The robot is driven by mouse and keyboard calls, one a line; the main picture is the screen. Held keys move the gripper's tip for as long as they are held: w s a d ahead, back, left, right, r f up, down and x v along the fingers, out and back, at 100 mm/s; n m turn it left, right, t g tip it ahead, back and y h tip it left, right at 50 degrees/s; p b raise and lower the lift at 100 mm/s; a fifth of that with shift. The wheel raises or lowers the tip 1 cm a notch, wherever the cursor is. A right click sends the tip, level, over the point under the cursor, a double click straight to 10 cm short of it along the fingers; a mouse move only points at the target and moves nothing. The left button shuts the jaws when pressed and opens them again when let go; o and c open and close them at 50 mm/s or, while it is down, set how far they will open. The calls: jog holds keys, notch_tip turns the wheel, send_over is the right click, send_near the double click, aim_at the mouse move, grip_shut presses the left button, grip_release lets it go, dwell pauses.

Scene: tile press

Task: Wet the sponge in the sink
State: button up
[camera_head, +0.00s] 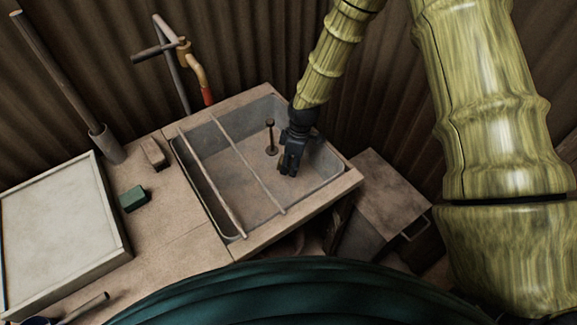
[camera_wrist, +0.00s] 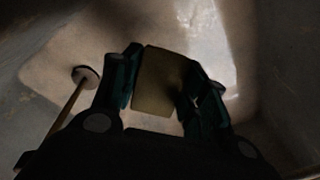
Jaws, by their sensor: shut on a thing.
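The sink (camera_head: 233,184) is a grey rectangular basin set in a tan counter. My gripper (camera_head: 287,168) reaches down into its right part. In the wrist view my gripper (camera_wrist: 161,85) is shut on a yellowish-brown block, the sponge (camera_wrist: 160,82), held between both fingers. In the head view the sponge is mostly hidden by the fingers. The basin floor (camera_wrist: 70,55) shows around it in the wrist view; I cannot tell whether the sponge touches it. A tap (camera_head: 197,72) with a red-tipped spout stands behind the sink's left side. No water stream is visible.
Two thin rods (camera_head: 240,158) cross the basin left of my gripper. An upright plug stem (camera_head: 270,134) stands close beside my gripper. A green block (camera_head: 132,198) and a brown block (camera_head: 153,153) sit on the counter, near a large pale tray (camera_head: 62,230).

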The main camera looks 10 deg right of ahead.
aim_at(291, 162)
notch_tip(291, 162, up, 15)
jog(key=p, duration=1)
dwell(1.0)
dwell(1.9)
notch_tip(291, 162, up, 4)
jog(key=p, duration=0.3)
dwell(1.0)
jog(key=s+d+f+m+t+b, duration=0.1)
jog(key=s+d+m, duration=0.2)
jog(key=m, duration=1)
jog(key=shift+s+d+f+t+h+b, duration=0.35)
jog(key=shift+s+d+f+t+h, duration=0.05)
jog(key=shift+s, duration=0.8)
